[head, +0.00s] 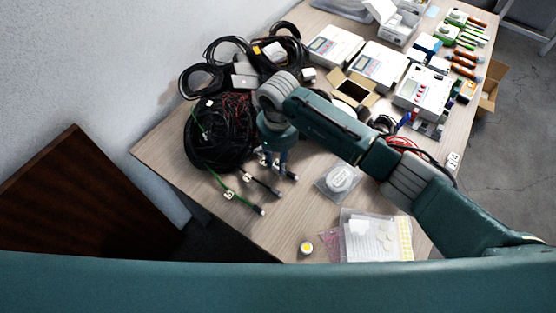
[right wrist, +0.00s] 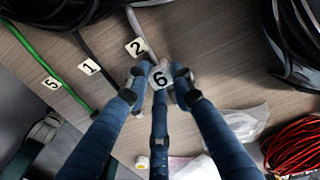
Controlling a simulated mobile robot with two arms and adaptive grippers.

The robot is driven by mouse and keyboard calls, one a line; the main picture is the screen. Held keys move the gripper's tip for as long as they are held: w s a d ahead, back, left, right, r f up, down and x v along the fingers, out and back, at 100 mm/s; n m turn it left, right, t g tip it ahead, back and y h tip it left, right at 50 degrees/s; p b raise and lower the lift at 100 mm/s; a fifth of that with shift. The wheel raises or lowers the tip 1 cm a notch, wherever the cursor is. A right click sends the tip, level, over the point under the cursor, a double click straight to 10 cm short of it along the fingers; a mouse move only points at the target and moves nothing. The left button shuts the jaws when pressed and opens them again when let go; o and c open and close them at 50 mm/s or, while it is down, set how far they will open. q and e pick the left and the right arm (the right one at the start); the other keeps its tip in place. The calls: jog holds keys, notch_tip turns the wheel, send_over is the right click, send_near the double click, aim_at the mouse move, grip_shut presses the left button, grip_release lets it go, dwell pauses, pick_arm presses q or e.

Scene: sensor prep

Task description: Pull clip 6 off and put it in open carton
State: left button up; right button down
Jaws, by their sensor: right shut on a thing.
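Clip 6 (right wrist: 161,78), a small white tag with a black 6, sits between the blue fingers of my right gripper (right wrist: 158,82) in the right wrist view. The fingers are shut on it. It covers what lies behind it, so I cannot tell if it still touches a cable. In the head view my right gripper (head: 276,160) points down at the cable ends beside the black cable coil, and clip 6 cannot be made out there. The open carton (head: 366,98), brown with raised flaps, stands farther back, partly behind my right arm. My left gripper is not in view.
Clips 5 (right wrist: 51,83), 1 (right wrist: 90,68) and 2 (right wrist: 136,47) mark neighbouring cables. A black cable coil (head: 210,140) lies left of the gripper. A clear bag (head: 338,181) and a yellow-topped jar (head: 306,247) lie nearer the front. White devices (head: 380,64) stand behind the carton.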

aim_at(278, 164)
jog(key=shift+r+p, duration=1.6)
jog(key=shift+r, duration=0.9)
dwell(0.4)
